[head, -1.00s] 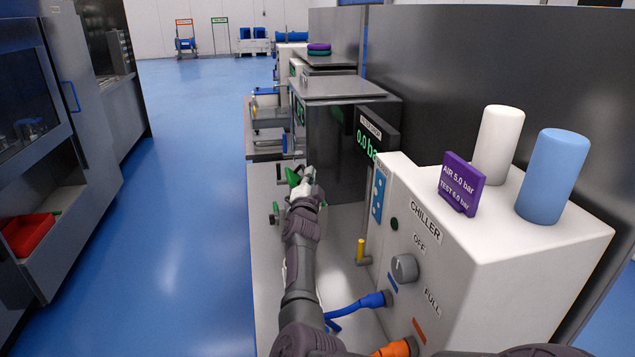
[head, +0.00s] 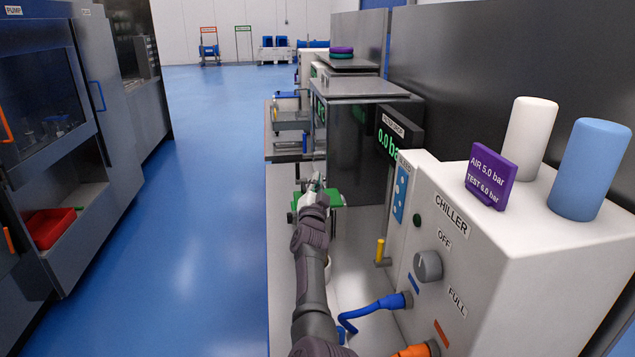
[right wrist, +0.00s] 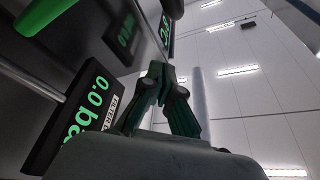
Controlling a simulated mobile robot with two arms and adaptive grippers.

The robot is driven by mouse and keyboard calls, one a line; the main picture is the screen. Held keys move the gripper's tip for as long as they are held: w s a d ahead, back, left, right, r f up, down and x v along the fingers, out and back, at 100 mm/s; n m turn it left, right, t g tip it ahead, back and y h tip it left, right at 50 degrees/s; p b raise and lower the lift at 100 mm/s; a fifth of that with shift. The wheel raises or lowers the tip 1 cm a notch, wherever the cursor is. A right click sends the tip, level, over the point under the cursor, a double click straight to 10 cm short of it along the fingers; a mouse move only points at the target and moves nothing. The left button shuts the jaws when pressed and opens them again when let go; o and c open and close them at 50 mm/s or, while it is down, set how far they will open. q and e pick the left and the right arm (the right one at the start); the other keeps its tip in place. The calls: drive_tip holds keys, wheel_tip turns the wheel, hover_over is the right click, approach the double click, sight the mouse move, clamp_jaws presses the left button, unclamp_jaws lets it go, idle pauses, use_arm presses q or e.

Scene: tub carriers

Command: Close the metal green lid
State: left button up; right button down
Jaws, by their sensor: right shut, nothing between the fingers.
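A green piece (head: 328,197), which looks like the metal green lid, lies roughly level on the bench in front of the dark tester cabinet in the head view. My right gripper (head: 316,182) is over its left part and hides some of it; I cannot tell whether they touch. In the right wrist view the fingers of my right gripper (right wrist: 160,78) are together with nothing between them. A bright green part (right wrist: 47,14) shows at the top left there, apart from the fingers. My left gripper is not in view.
The dark cabinet (head: 355,140) with its display stands behind the green piece. The white chiller box (head: 500,270), with a knob and hoses, is close on the right. A yellow-handled valve (head: 380,250) stands between. Open blue floor (head: 200,220) lies left.

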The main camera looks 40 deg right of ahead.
wheel_tip(320, 180, up, 10)
idle(0.7)
